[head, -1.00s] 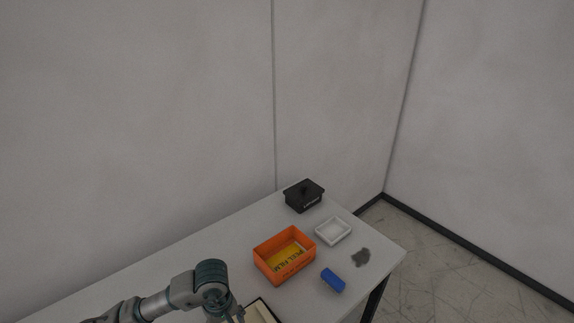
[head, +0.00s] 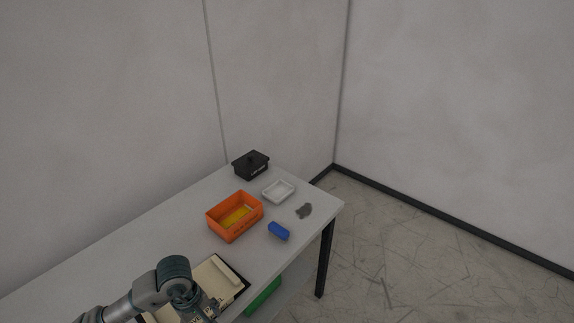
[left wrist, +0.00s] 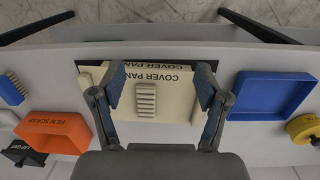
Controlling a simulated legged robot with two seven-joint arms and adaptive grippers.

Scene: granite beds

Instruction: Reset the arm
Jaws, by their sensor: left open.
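My left arm comes in from the lower left of the head view, and its gripper (left wrist: 157,90) shows in the left wrist view with fingers spread wide and nothing between them. It hangs over a cream panel (left wrist: 175,77) marked COVER PAN, which has a ribbed pale block (left wrist: 146,99) on it. The panel lies on a dark-edged base and also shows in the head view (head: 223,277), partly hidden by my arm. I cannot tell the exact height of the fingers above the panel. My right gripper is in neither view.
A blue tray (left wrist: 268,94) and yellow round object (left wrist: 305,130) show in the wrist view. Something green (head: 262,297) sits below the tabletop.

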